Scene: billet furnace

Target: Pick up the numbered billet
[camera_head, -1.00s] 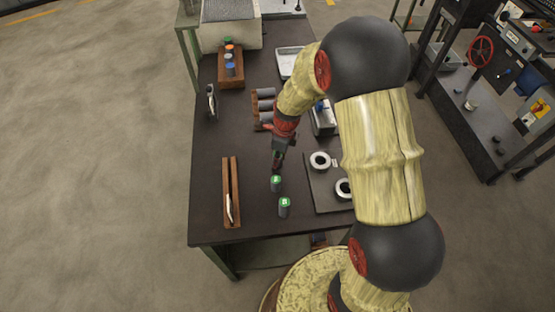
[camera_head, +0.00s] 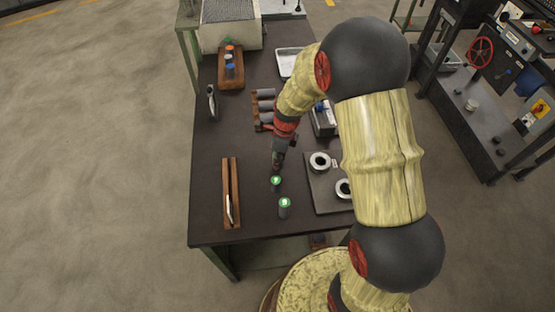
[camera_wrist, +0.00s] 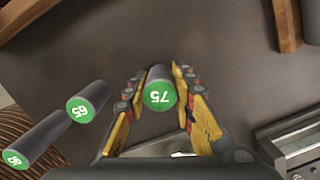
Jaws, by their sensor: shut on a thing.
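A grey cylindrical billet with a green end marked 75 (camera_wrist: 160,96) stands between the yellow and black fingers of my gripper (camera_wrist: 164,105) in the wrist view. The fingers are shut on it, one on each side. In the head view my gripper (camera_head: 278,164) is over the dark table, and this billet is hidden. Two more green-topped billets stand nearer, apart from the gripper: one (camera_head: 276,186) close to it and one (camera_head: 285,210) closer to the front. In the wrist view they are at left, one marked 65 (camera_wrist: 88,101) and one with a number hard to read (camera_wrist: 36,140).
A wooden rack with a white-bladed tool (camera_head: 231,190) lies to the left. A plate with two rings (camera_head: 325,196) lies to the right. Grey cylinders (camera_head: 266,105) lie in a wooden holder farther back. A grey box (camera_head: 324,122) is behind the arm.

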